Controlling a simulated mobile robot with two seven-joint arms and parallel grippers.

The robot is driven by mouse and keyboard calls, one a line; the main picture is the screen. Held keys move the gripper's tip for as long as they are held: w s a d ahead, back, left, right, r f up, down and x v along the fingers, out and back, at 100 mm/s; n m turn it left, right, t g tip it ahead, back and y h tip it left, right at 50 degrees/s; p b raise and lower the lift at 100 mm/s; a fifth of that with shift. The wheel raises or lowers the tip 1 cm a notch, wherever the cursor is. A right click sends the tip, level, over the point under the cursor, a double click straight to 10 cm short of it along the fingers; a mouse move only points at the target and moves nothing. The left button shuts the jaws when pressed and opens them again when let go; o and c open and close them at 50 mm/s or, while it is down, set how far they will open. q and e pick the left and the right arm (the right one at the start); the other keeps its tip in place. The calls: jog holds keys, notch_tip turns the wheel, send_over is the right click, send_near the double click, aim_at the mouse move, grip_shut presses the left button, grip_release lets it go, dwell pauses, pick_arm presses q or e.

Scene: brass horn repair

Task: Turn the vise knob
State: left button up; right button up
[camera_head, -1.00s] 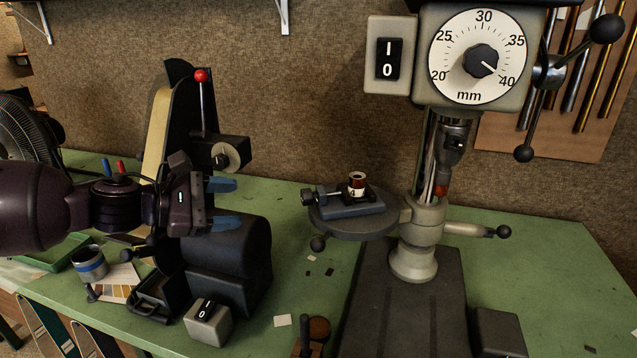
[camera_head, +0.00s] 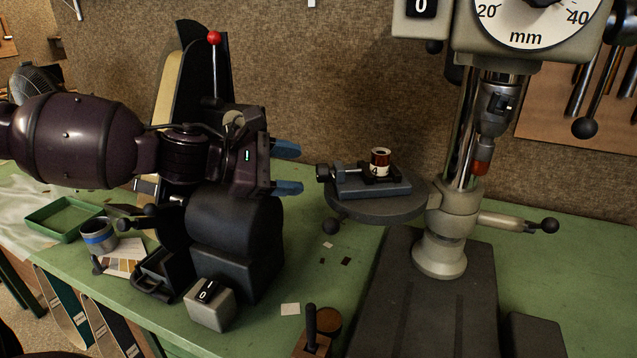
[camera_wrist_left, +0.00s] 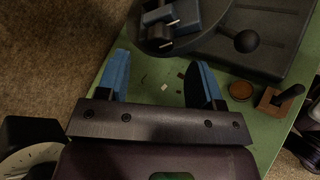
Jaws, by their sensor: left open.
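The vise (camera_head: 372,187) sits on the round drill table (camera_head: 385,212), with a small red-and-white can (camera_head: 380,162) at its jaws. The dark vise knob (camera_head: 323,173) is on its left end, at the end of a screw. My left gripper (camera_head: 291,168) is open and empty, its blue fingers pointing right at the knob from a short gap to its left. In the left wrist view the vise (camera_wrist_left: 170,18) is at the top, beyond the open fingers (camera_wrist_left: 160,75). My right gripper is not in view.
The drill press column (camera_head: 455,180) stands right of the vise. A belt sander (camera_head: 235,230) with a switch box (camera_head: 209,304) is below and behind my left arm. A green tray (camera_head: 65,217) lies at left.

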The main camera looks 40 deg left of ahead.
aim_at(325, 173)
pick_arm(q)
jog(key=b+x, duration=0.3)
jog(key=x, duration=0.2)
jog(key=shift+b, duration=0.35)
jog(key=c, duration=0.9)
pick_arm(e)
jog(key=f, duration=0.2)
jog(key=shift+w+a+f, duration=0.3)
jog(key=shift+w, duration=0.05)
